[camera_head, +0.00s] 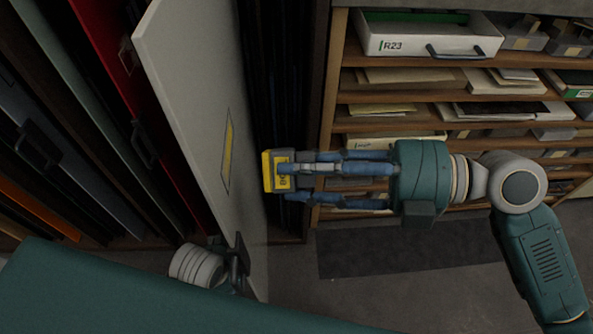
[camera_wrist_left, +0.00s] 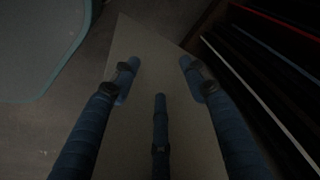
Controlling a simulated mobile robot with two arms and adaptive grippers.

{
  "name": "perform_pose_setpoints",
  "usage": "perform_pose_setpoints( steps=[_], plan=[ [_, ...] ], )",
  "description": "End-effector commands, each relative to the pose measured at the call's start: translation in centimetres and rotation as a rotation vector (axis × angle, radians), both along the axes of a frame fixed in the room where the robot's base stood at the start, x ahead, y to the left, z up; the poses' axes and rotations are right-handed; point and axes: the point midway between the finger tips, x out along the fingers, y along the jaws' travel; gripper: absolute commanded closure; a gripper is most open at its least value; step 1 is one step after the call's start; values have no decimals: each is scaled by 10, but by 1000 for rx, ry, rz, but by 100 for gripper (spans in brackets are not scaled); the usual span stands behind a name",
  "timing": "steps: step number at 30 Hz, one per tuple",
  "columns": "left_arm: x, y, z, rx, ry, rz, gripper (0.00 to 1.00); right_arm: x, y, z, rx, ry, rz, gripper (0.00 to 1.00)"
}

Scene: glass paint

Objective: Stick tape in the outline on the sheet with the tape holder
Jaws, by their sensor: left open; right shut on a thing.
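The sheet (camera_head: 190,90) is a large pale panel standing tilted on edge at the rack in the head view. A thin dark outline on its face has a yellow strip (camera_head: 227,150) inside it. The yellow and grey tape holder (camera_head: 267,171) is in the blue fingers of my right gripper (camera_head: 290,178), just right of the sheet and apart from the outline. My left gripper (camera_head: 237,263) is low by the sheet's bottom, its fingers mostly hidden there. In the left wrist view its fingers (camera_wrist_left: 158,80) are spread, with the pale sheet (camera_wrist_left: 140,45) behind; contact is unclear.
Other panels, including a red one (camera_head: 103,40), stand in slots on the left. Wooden shelves (camera_head: 400,97) with papers and a drawer labelled R23 (camera_head: 400,45) fill the back right. A dark mat (camera_head: 385,247) lies on the floor below.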

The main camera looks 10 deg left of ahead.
Motion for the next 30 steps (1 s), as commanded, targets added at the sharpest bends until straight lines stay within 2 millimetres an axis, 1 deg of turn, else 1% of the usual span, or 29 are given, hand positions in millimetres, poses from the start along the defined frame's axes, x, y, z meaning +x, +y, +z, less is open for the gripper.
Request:
perform_pose_setpoints(
  steps=[1,11,13,14,24,27,30],
  plan=[
    [5,-12,7,-25,-17,-9,56,0,0,2,1,-1,0,94],
    [1,-3,4,-9,-5,-2,56,1,-2,0,0,0,-1,94],
    [5,-13,17,-28,-27,-10,56,2,-5,-1,0,0,-1,94],
    [5,-14,21,-32,-33,-11,56,2,-7,-1,1,1,-1,94],
    [-3,-12,54,-33,-49,-9,56,7,-23,0,0,0,-1,94],
    [-6,-11,62,-32,-52,-8,56,8,-27,0,0,0,-1,94],
    [-9,-9,66,-29,-51,-8,56,8,-29,1,1,0,-1,94]
  ],
)
